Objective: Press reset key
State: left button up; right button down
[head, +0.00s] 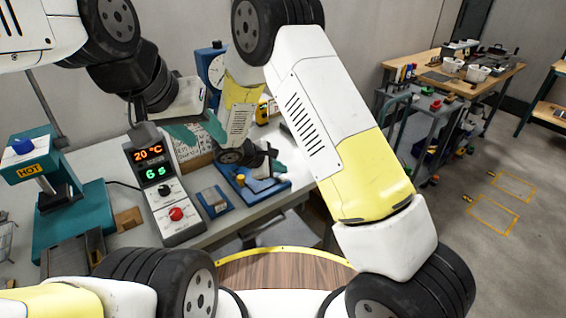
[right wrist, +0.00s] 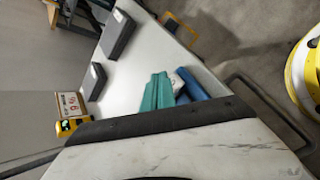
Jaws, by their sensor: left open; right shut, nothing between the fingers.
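The control box (head: 163,190) stands on the bench at centre left, with a red "20 °C" readout above a green "6 s" readout. Below them are a dark knob (head: 165,190) and a red round button (head: 176,213). I cannot read a reset label on either. My left gripper (head: 197,130) is open and empty, with teal fingers above the bench, behind and right of the box. My right gripper (head: 276,168) is shut and empty, low over the bench near a blue fixture. Its teal fingers show in the right wrist view (right wrist: 156,92).
A teal press marked HOT (head: 45,175) stands left of the box. A small blue tray with a grey block (head: 213,200) sits to its right. A blue gauge stand (head: 212,68) is behind. Grey blocks (right wrist: 117,35) lie on the bench in the right wrist view.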

aim_at(281, 179)
jog(key=shift+r, duration=2.55)
